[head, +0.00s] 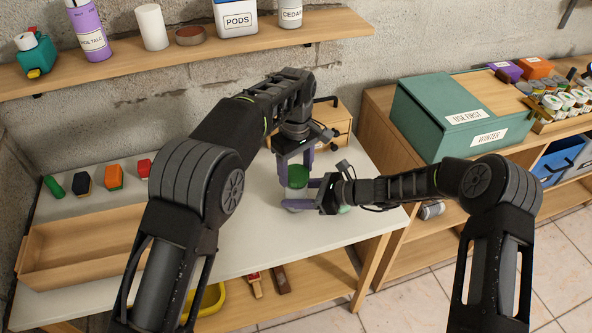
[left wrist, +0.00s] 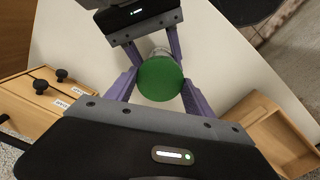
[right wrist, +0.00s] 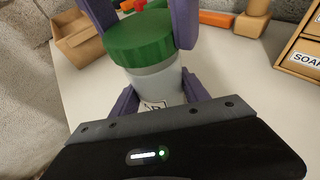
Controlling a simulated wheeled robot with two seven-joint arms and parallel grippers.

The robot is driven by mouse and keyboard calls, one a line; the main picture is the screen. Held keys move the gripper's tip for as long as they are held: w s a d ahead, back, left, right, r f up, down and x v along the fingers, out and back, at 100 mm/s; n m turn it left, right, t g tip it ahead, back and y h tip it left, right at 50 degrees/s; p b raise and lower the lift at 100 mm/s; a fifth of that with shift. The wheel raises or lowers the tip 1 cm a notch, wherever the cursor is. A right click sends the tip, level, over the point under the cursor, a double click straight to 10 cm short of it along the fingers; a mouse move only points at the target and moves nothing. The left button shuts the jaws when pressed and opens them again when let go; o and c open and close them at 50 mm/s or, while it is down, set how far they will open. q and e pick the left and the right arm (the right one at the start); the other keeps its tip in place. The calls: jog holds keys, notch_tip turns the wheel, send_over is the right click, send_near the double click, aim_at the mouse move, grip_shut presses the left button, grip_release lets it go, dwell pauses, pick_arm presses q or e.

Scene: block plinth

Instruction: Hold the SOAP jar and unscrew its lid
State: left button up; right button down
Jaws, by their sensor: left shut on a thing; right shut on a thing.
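A grey jar (right wrist: 157,82) with a green screw lid (right wrist: 140,38) stands upright above the white tabletop. Its label is mostly hidden and I cannot read it. My left gripper (head: 295,166) comes from above, its purple fingers on either side of the lid. The left wrist view shows the lid (left wrist: 160,78) between those fingers. My right gripper (head: 300,195) comes from the right, level, its fingers shut around the jar body below the lid. I cannot tell whether the lid has turned.
A small wooden drawer unit (head: 334,124) stands behind the jar; a drawer label in the right wrist view reads SOAP. A wooden tray (head: 75,262) and several coloured blocks (head: 114,176) are at the left. A green box (head: 445,112) sits on the right-hand shelf unit.

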aim_at(296, 173)
pick_arm(q)
jog(key=shift+r, duration=1.85)
pick_arm(e)
jog(key=shift+c, duration=2.3)
grip_release()
pick_arm(q)
jog(key=shift+f+b, duration=0.85)
jog(key=shift+f, duration=0.05)
pick_arm(e)
jog(key=v, duration=1.2)
jog(key=shift+r, duration=0.1)
